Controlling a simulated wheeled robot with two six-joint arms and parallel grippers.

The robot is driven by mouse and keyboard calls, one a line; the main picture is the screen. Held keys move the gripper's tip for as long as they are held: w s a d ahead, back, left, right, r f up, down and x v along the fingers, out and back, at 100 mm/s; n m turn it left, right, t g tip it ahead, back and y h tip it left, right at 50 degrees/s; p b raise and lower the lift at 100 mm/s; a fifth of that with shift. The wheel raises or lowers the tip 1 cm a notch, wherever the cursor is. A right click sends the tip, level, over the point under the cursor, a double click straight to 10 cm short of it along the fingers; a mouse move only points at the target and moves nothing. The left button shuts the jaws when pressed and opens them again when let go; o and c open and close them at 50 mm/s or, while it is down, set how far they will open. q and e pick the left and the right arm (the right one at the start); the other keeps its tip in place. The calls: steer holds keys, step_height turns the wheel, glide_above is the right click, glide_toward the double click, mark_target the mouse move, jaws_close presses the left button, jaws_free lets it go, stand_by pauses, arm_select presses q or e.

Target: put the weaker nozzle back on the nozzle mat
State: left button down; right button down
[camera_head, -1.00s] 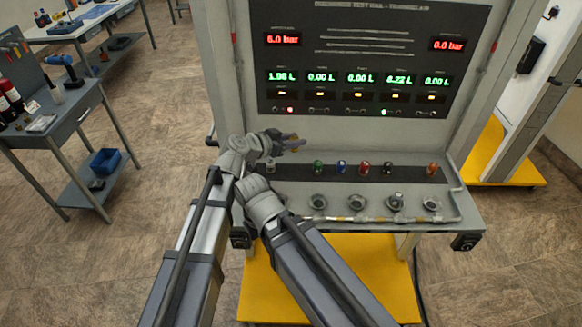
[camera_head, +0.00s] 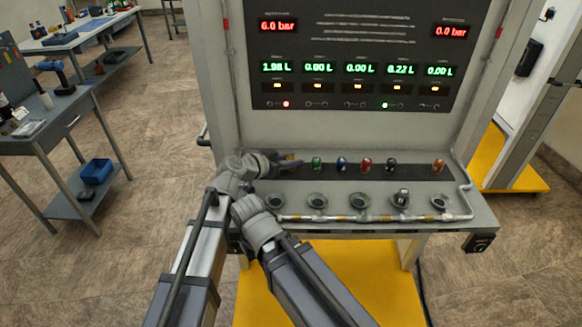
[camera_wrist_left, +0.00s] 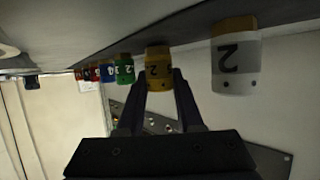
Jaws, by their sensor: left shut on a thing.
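My left gripper (camera_head: 291,163) is at the left part of the dark nozzle mat (camera_head: 414,172). In the left wrist view, which is upside down, its fingers (camera_wrist_left: 160,84) are shut on a yellow nozzle (camera_wrist_left: 158,67) marked 2. The nozzle's base is at the mat, but I cannot tell if it bears fully on it. In the head view the gripper hides most of it. A white nozzle (camera_wrist_left: 238,60) marked 2 stands beside it. My right gripper is not in view.
A pipe (camera_head: 375,218) runs along the front edge. The display panel (camera_head: 357,60) rises behind. The mat is bare between the black and orange nozzles.

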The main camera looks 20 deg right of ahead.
arm_select(q)
steer(key=shift+f, duration=0.15)
steer(key=c, duration=1)
jaws_free()
steer(key=shift+f, duration=0.1)
steer(key=o, duration=0.4)
steer(key=shift+o, duration=0.2)
steer(key=shift+r, duration=0.35)
steer(key=p+v, duration=0.5)
steer(key=v, duration=0.7)
steer(key=shift+f, duration=0.15)
steer(key=shift+a, duration=0.1)
